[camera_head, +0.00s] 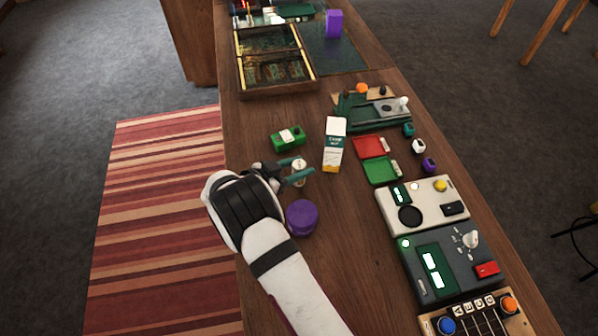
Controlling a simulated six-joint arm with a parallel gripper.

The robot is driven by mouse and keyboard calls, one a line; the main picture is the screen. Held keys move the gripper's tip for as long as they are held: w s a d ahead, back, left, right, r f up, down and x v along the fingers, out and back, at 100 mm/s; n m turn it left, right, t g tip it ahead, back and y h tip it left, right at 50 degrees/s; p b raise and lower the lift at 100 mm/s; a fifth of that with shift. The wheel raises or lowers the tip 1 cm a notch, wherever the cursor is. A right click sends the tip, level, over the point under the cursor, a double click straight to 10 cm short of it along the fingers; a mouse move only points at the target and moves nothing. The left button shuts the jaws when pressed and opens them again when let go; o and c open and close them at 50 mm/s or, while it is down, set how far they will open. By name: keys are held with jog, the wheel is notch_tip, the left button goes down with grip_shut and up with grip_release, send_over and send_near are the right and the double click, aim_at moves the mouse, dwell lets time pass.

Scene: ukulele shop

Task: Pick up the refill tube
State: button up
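My gripper (301,168) is low over the middle of the wooden counter, its two green fingers pointing right. A small pale cylinder with a yellowish band (299,166) stands between or just beneath the fingers, partly hidden by them. I cannot tell whether the fingers touch it. A white tube-like pack with a green label and orange end (335,146) is just right of the fingertips, apart from them. No readable label settles which of these two is the refill tube.
A green box (287,138) lies behind my gripper and a purple round tub (302,217) in front of it. Red (368,147) and green (381,171) trays and control boxes (427,205) line the right side. A wooden display case (277,88) is farther back.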

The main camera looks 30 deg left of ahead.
grip_shut()
